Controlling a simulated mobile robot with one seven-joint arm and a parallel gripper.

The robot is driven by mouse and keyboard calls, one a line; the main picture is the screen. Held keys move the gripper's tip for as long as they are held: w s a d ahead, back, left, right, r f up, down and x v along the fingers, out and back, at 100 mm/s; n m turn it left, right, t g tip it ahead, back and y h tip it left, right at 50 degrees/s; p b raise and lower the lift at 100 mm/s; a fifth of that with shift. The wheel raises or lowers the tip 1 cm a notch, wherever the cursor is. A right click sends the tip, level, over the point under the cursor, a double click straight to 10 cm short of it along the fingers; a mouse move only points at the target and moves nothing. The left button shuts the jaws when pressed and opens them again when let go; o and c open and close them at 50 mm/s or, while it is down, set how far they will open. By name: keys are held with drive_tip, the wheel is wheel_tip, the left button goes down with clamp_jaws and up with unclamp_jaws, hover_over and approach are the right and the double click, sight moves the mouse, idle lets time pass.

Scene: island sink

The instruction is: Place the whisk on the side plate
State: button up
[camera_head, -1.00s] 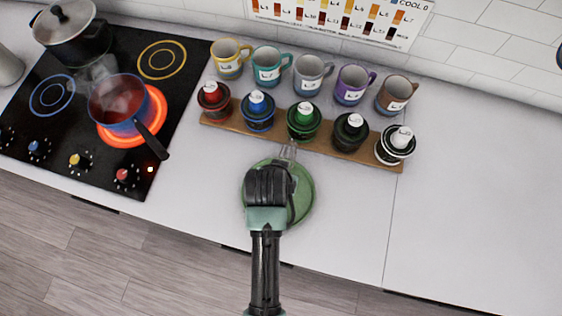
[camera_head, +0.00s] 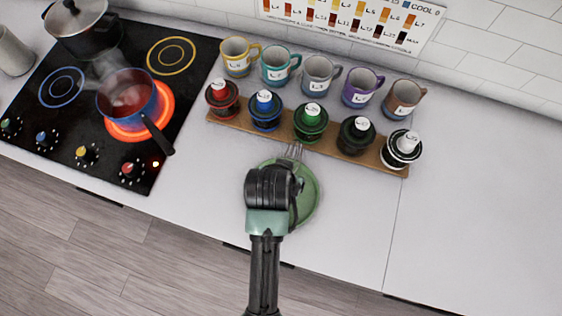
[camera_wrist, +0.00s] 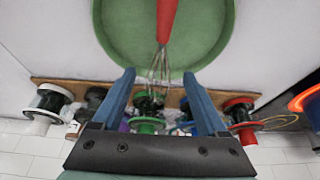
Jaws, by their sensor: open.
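The green side plate (camera_head: 307,205) lies on the white counter, partly hidden behind my gripper in the head view. It also shows at the top of the wrist view (camera_wrist: 115,30). The whisk lies over the plate, its red handle (camera_wrist: 167,18) above the plate's surface and its wire end (camera_wrist: 160,66) reaching past the rim. In the head view only the wire tips (camera_head: 294,152) show, at the plate's far edge. My gripper (camera_wrist: 158,78) is over the plate, its two blue fingers apart on either side of the wires, with nothing clamped between them.
A wooden rack (camera_head: 225,122) with several coloured jars stands just behind the plate, mugs behind it. At left, a blue pan (camera_head: 128,97) sits on a glowing burner beside a steaming pot (camera_head: 78,22). The counter at right (camera_head: 470,200) is clear.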

drive_tip(key=v, duration=1)
drive_tip(key=w+d+r+n+t, duration=0.1)
drive_tip(key=w+r+t, duration=0.6)
drive_tip(key=r, duration=0.7)
drive_tip(key=w+d+r+n+t, duration=0.1)
drive_tip(key=w+r+t, duration=0.4)
drive_tip(key=w+r, duration=0.7)
drive_tip(key=s+r+t, duration=0.3)
drive_tip(key=s+r, duration=0.1)
drive_tip(key=r, duration=0.6)
drive_tip(key=s+a+r+n+t+y, duration=0.1)
drive_tip(key=s+r+t, duration=0.3)
drive_tip(key=r, duration=0.7)
drive_tip(key=s+r+t, duration=0.4)
drive_tip(key=r, duration=0.7)
drive_tip(key=shift+a+r+n, duration=0.25)
drive_tip(key=shift+a+n, duration=0.05)
drive_tip(key=shift+s+f, duration=0.1)
